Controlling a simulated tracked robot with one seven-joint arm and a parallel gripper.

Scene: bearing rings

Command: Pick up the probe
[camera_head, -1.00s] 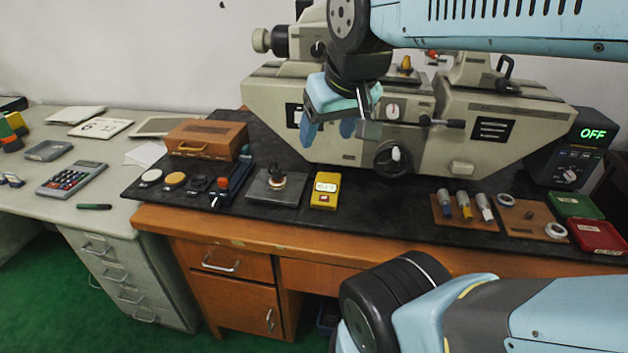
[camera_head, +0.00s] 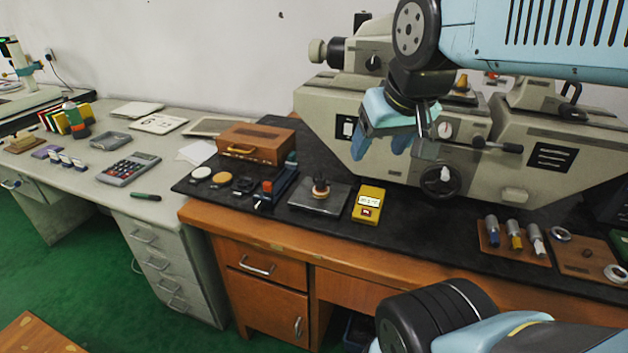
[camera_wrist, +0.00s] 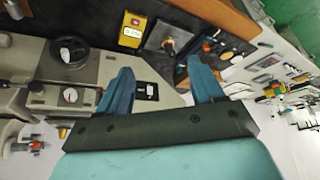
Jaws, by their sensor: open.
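I cannot tell for certain which item is the probe. A small upright red-tipped piece (camera_head: 267,189) stands by a blue block (camera_head: 283,183) on the black mat. A dark, brown-topped piece (camera_head: 320,187) stands on a square grey plate (camera_head: 306,199); it also shows in the wrist view (camera_wrist: 169,45). My gripper (camera_head: 381,145) is open and empty, its blue fingers in front of the large grey machine in the head view. In the wrist view my gripper (camera_wrist: 159,72) has its fingers spread apart, with the mat beyond them. No item is between the fingers.
The large grey machine (camera_head: 480,130) fills the back of the bench. A yellow meter (camera_head: 368,203) lies right of the plate, and a wooden box (camera_head: 256,143) sits behind the small parts. Bare black mat (camera_head: 430,225) lies between meter and board.

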